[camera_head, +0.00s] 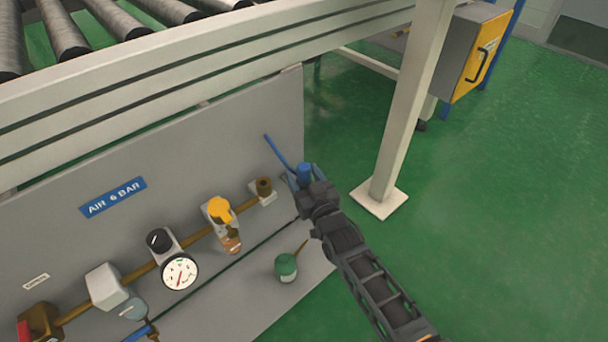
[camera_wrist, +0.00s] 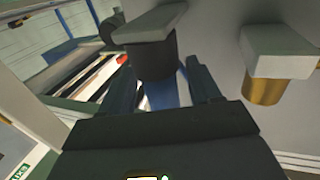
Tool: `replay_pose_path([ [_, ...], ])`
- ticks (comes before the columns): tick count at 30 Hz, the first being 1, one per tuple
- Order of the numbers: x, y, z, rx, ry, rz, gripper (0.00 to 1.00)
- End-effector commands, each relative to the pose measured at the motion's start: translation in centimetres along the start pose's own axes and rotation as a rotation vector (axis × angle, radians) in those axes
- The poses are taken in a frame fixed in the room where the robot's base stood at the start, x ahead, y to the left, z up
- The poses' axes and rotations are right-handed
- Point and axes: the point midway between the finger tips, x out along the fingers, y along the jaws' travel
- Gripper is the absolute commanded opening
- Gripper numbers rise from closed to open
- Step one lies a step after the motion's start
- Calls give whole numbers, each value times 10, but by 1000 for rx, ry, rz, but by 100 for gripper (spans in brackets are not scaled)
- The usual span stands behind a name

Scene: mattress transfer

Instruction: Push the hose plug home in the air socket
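The hose plug (camera_head: 304,173) is a blue cylinder near the right edge of the grey panel, with a blue hose (camera_head: 278,152) by it. My gripper (camera_head: 305,184) is at the plug. In the wrist view, blue (camera_wrist: 165,95) shows between my two fingers, below a dark grey cylinder under a grey block (camera_wrist: 150,45). Whether the fingers touch the plug cannot be told. The air socket seems to be the brass fitting (camera_head: 264,187) at the pipe's right end, left of my gripper. A brass fitting under a block (camera_wrist: 263,90) shows at right in the wrist view. Plug and socket are apart.
The panel (camera_head: 190,160) carries a yellow valve (camera_head: 221,211), a gauge (camera_head: 180,271), a black knob (camera_head: 160,241) and a blue air sign (camera_head: 114,197). A green can (camera_head: 286,267) stands below. A white post (camera_head: 405,110) rises at right. Green floor beyond is open.

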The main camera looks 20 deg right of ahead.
Motion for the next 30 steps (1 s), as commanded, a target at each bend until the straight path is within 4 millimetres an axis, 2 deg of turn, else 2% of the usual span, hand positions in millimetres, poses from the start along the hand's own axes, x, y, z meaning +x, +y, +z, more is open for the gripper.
replay_pose_path([
  [2, 0, 0, 0, 0, 0, 0, 54],
  [17, 0, 0, 0, 0, 0, 0, 6],
  [25, 0, 0, -2, 0, 1, 0, 5],
  [30, 0, 0, -13, 0, 3, 0, 5],
])
